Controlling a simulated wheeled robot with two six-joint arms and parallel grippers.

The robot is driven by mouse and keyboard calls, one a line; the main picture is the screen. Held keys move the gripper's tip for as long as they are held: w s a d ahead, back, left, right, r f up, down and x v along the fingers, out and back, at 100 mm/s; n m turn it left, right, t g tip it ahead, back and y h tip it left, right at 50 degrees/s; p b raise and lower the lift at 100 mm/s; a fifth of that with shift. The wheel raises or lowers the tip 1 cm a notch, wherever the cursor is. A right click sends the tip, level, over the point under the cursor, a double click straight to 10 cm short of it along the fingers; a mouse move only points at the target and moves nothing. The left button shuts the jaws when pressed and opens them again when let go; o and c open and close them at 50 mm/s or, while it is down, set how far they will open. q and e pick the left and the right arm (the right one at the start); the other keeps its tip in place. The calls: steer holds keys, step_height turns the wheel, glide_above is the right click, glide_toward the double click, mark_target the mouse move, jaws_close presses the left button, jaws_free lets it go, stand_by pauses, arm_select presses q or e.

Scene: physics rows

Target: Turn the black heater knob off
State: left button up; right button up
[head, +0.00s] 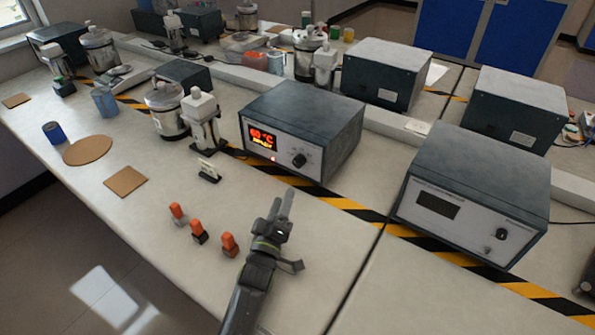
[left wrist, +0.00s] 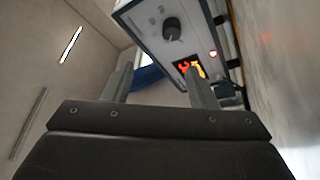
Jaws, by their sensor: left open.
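The heater is a dark grey box (head: 305,115) with a white front panel and a lit red and orange display (head: 262,137). Its black knob (head: 299,160) is at the right of that panel. My left gripper (head: 282,197) is open and empty, in front of and below the knob, apart from it. In the left wrist view, the knob (left wrist: 172,28) shows beyond the gap between the open fingers (left wrist: 158,75), near the top. The lit display (left wrist: 190,68) is partly hidden behind one finger. My right gripper is not in view.
A similar box (head: 475,190) with a dark display stands to the right. Several orange-topped pieces (head: 229,244) stand on the bench left of my gripper. A small sign (head: 209,171) and a white-topped canister (head: 202,120) stand left of the heater. Striped tape (head: 340,202) crosses the bench.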

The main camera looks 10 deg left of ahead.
mark_target(297, 165)
arm_select(q)
steer(key=x, duration=0.3)
steer(key=f+b+x, duration=0.1)
steer(key=x, duration=0.3)
steer(key=f+x, duration=0.1)
steer(key=x, duration=0.2)
steer(key=shift+w+d+b, duration=0.1)
steer(key=shift+w+b, duration=0.25)
steer(key=shift+w, duration=0.6)
steer(key=shift+w+r, duration=0.1)
steer(key=shift+w, duration=0.35)
steer(key=c, duration=1)
